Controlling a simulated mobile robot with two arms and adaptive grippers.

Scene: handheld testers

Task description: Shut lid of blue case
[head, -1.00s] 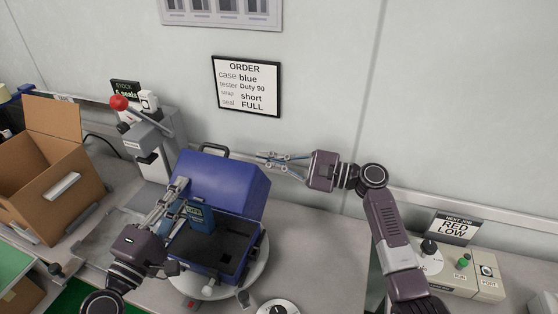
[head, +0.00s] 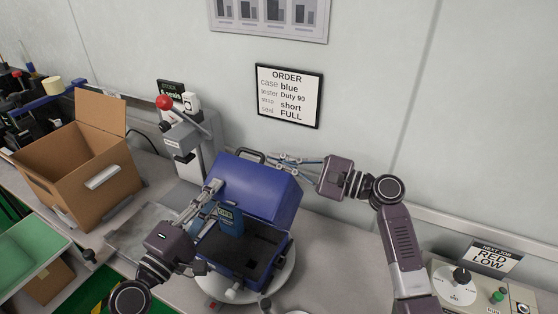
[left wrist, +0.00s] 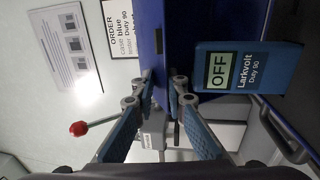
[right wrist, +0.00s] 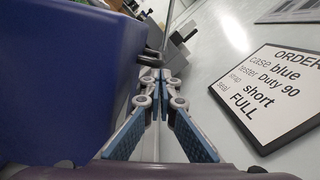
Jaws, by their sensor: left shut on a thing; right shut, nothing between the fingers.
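The blue case (head: 232,266) sits on a white round turntable (head: 286,289); its lid (head: 262,188) stands raised at the back. A blue tester (head: 231,222) stands upright in the case; the left wrist view shows its screen reading OFF (left wrist: 220,69). My left gripper (head: 217,187) is shut on the lid's left edge; the lid (left wrist: 150,30) shows between its fingers in the left wrist view. My right gripper (head: 275,158) is shut and empty behind the lid, close to the case's handle (head: 250,154). The lid (right wrist: 60,70) fills the left of the right wrist view.
A grey press with a red-knobbed lever (head: 165,102) stands behind and left of the case. An open cardboard box (head: 75,165) is further left. An order sign (head: 289,96) hangs on the wall close behind my right gripper. A dial panel (head: 455,292) is at the right.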

